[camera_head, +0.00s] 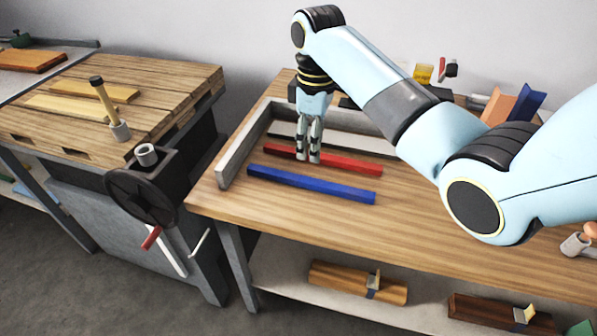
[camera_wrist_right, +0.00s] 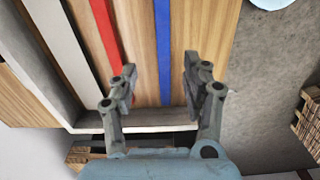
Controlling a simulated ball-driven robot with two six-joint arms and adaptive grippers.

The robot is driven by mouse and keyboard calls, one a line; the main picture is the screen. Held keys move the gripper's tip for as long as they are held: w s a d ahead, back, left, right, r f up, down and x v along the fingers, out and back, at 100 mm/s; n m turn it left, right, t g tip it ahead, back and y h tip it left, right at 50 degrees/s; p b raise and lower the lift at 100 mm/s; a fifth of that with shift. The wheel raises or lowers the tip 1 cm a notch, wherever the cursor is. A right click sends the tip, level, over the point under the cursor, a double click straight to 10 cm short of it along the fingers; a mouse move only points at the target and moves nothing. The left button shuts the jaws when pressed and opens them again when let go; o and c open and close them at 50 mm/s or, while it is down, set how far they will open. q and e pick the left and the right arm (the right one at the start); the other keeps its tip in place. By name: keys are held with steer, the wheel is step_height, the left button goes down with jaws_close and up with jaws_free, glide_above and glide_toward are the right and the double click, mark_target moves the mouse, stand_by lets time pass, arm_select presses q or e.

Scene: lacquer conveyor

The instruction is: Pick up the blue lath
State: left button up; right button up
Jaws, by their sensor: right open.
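The blue lath (camera_head: 311,186) lies flat on the wooden workbench, towards its front edge. It also shows in the right wrist view (camera_wrist_right: 163,48), running between the fingers of my right gripper. The red lath (camera_head: 340,164) lies behind it, nearly parallel. My right gripper (camera_head: 308,158) points down over the bench, by the red lath in the head view. In the right wrist view my right gripper (camera_wrist_right: 160,82) is open and empty, above the blue lath and apart from it. The red lath (camera_wrist_right: 94,34) is beside its left finger. My left gripper is not in view.
A grey raised frame (camera_head: 238,150) borders the left and back of the workbench (camera_head: 430,225). Wooden planes (camera_head: 350,283) sit on the lower shelf. Another bench with a vise (camera_head: 145,190) stands left.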

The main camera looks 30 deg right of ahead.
mark_target(309, 180)
steer(key=shift+w+f, duration=0.2)
steer(key=shift+f, duration=0.3)
steer(key=shift+w+f, duration=0.15)
steer(key=shift+f, duration=0.35)
steer(key=shift+s+f, duration=0.25)
steer(key=shift+f, duration=0.9)
steer(key=shift+w+f, duration=0.1)
steer(key=shift+f, duration=0.2)
steer(key=f, duration=0.4)
steer(key=shift+s+a+f+b, duration=0.2)
steer(key=shift+a+f+b, duration=0.05)
steer(key=shift+a+b, duration=0.1)
steer(key=shift+f, duration=0.45)
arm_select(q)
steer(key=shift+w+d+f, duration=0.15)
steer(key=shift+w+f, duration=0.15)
arm_select(e)
jaws_close()
